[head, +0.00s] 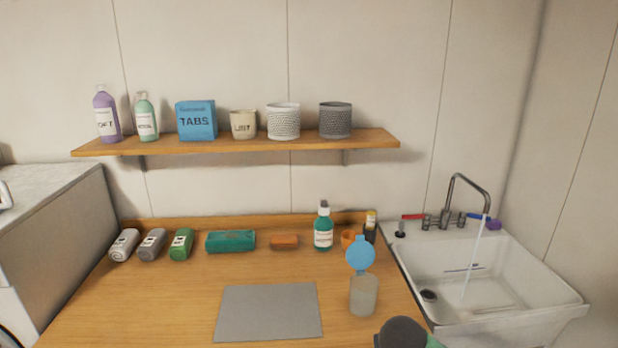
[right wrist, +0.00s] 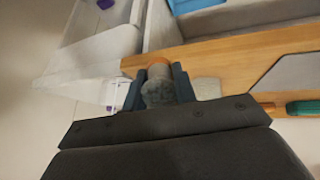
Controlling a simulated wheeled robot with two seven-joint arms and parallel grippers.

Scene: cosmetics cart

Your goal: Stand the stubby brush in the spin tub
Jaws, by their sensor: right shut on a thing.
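My right gripper (right wrist: 158,92) is shut in the right wrist view. Between its fingers is a short, thick thing with a mottled grey end and a tan-orange part beyond it, which I take for the stubby brush (right wrist: 158,96). Its far end is hard to make out. A dark rounded part of my right arm shows at the bottom edge of the head view. I cannot make out the spin tub for certain; a pale grey box-like body with a blue part (right wrist: 190,6) is cut off at the top of the right wrist view. My left gripper is not in view.
The wooden counter holds a grey mat (head: 268,312), a clear cup (head: 363,297) by a blue disc (head: 360,255), a teal bottle (head: 323,232) and several items along the back. The sink (head: 470,285) has running water at right. A shelf (head: 240,143) hangs above.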

